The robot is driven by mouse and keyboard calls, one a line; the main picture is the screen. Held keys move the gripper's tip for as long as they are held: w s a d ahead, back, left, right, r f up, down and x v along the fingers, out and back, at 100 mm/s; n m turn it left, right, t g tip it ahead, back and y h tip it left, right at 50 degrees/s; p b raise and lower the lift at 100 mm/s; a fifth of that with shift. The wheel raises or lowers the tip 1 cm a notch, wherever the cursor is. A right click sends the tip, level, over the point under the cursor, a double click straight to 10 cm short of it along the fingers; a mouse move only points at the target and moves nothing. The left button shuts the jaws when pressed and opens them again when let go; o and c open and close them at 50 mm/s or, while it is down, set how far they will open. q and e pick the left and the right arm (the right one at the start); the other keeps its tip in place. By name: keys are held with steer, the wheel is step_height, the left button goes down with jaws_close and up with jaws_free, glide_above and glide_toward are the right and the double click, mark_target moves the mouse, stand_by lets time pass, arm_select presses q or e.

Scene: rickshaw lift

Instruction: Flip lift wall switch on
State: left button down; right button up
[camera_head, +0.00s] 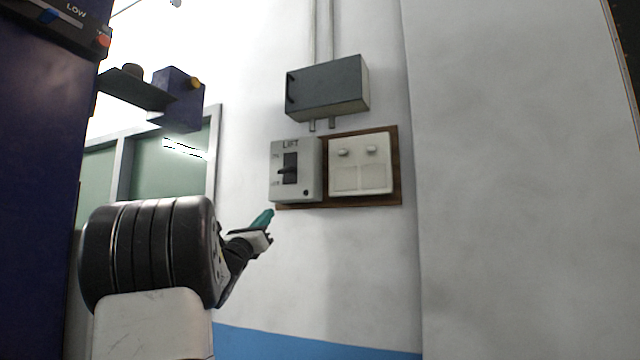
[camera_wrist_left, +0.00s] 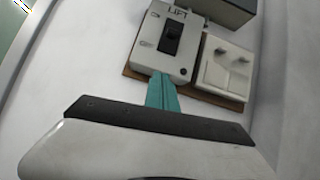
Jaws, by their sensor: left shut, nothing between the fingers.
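The lift switch box (camera_head: 311,171) is a light grey box labelled LIFT, on a brown board on the white wall. Its dark lever (camera_head: 287,170) sits in a dark slot at about mid height; I cannot tell clearly whether it is on or off. In the left wrist view the switch box (camera_wrist_left: 151,57) is ahead of the fingers, with its dark slot and lever (camera_wrist_left: 171,37). My left gripper (camera_head: 264,219) has teal fingers, shut and empty, just below and left of the box's lower edge. The teal fingertips also show in the left wrist view (camera_wrist_left: 162,86). My right gripper is not in view.
A cream double switch plate (camera_head: 360,178) is right of the lift box on the same brown board (camera_head: 397,190). A dark grey box (camera_head: 327,88) with conduits is above. A dark blue machine (camera_head: 40,150) stands at left. The wall to the right is clear.

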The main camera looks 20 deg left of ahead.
mark_target(285, 170)
arm_select(q)
steer(key=shift+s+d+r+m+h, duration=0.15)
steer(key=shift+d+m+h, duration=0.15)
steer(key=shift+m+h, duration=0.55)
steer(key=x, duration=1)
steer(key=r, duration=0.1)
steer(key=s+r, duration=0.1)
steer(key=r, duration=0.2)
steer(key=shift+s+a, duration=0.15)
steer(key=shift+s, duration=0.2)
